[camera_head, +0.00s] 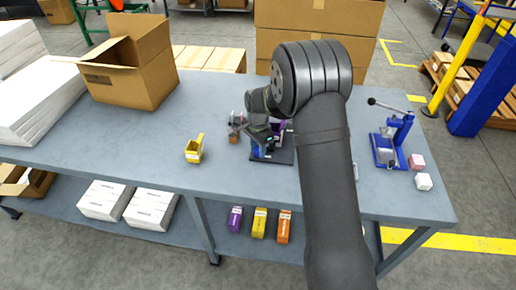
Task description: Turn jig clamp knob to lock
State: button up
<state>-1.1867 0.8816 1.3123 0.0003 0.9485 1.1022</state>
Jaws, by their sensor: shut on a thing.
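The jig (283,157) is a dark base plate with a blue upright part, standing on the grey workbench near its middle. A purple piece (276,127) shows at the jig, partly behind my gripper. My gripper (262,141) reaches in from the right, its fingers low at the blue part of the jig. It is shut on the jig clamp knob, as far as its place shows. The knob itself is hidden by the fingers and too small to make out, so its turn angle cannot be seen.
A small yellow carton (194,149) stands left of the jig. A blue lever press (390,143) stands right, with pink (416,162) and white (424,181) blocks beside it. An open cardboard box (130,75) and white stacks (40,95) fill the left.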

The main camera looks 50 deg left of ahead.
jog(key=shift+w+r+m, duration=0.1)
jog(key=shift+r+m, duration=0.05)
jog(key=shift+m, duration=0.45)
jog(key=o, duration=0.7)
notch_tip(320, 180, up, 17)
jog(key=shift+r, duration=0.15)
dwell(0.3)
notch_tip(320, 180, down, 18)
jog(key=shift+r, duration=0.2)
dwell(0.4)
